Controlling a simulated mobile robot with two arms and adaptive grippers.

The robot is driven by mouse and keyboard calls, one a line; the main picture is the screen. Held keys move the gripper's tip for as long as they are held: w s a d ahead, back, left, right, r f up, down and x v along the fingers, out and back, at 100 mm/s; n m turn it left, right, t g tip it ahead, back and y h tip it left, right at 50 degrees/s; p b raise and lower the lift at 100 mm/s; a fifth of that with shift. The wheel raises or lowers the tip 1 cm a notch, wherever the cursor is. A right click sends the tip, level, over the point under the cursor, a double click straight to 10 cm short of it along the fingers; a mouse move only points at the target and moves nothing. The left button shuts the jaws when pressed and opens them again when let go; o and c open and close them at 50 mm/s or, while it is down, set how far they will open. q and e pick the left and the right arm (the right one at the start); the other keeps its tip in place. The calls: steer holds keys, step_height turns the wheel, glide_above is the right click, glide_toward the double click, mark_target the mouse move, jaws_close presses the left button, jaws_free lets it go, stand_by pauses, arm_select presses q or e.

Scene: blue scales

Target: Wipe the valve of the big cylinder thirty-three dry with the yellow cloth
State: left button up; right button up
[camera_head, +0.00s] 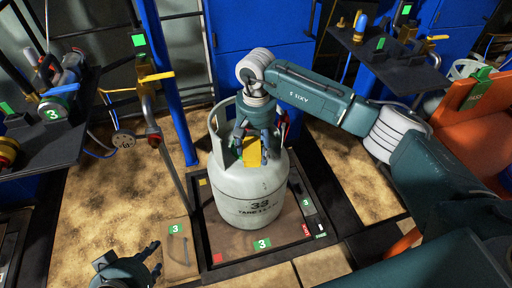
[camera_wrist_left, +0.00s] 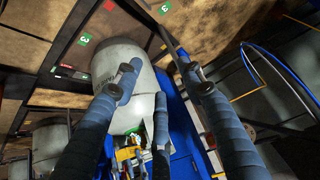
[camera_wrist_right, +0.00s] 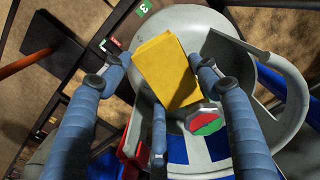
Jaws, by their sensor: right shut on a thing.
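The big cylinder (camera_head: 250,195), pale grey-white and marked 33, stands upright on a scale platform (camera_head: 228,238). My right gripper (camera_head: 254,135) is above its top, inside the collar, and is shut on the yellow cloth (camera_head: 252,153). In the right wrist view the cloth (camera_wrist_right: 165,70) lies between the fingers, over the cylinder's top. A red and green disc (camera_wrist_right: 206,122) shows beside it; the valve itself is mostly hidden. My left gripper (camera_head: 128,256) is low at the left front, open and empty, apart from the cylinder. The cylinder (camera_wrist_left: 125,55) also shows in the left wrist view.
A dark bench (camera_head: 45,125) with fittings stands at the left, another (camera_head: 390,60) at the back right. A thin metal post (camera_head: 172,170) rises left of the cylinder. A blue cabinet (camera_head: 262,60) is behind.

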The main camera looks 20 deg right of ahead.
steer(key=shift+w, duration=0.3)
arm_select(q)
steer(key=w+d+r+t, duration=0.1)
steer(key=w+r+t, duration=0.1)
steer(key=w+r, duration=0.2)
steer(key=shift+w+d+t+h+b, duration=0.4)
steer(key=shift+w+b, duration=0.05)
steer(key=shift+w, duration=0.1)
arm_select(e)
steer(key=shift+w+d+r, duration=0.25)
steer(key=shift+w+r, duration=0.05)
steer(key=shift+w, duration=0.25)
steer(key=shift+s+a, duration=0.15)
steer(key=shift+s, duration=0.25)
arm_select(q)
steer(key=shift+s+a+f+g+y+p, duration=0.1)
steer(key=shift+s+a+f+g+p, duration=0.1)
steer(key=shift+s+f+g, duration=0.3)
steer(key=shift+s+a+f+g+y+p, duration=0.1)
steer(key=shift+s+a+f+g, duration=0.15)
steer(key=shift+s+f, duration=0.4)
steer(key=shift+s+a+f+g+y+p, duration=0.1)
steer(key=shift+s+a+f+g, duration=0.1)
steer(key=shift+s+f+g, duration=0.4)
arm_select(e)
steer(key=shift+s+a+f, duration=0.15)
steer(key=shift+s+f, duration=0.05)
steer(key=shift+s, duration=0.35)
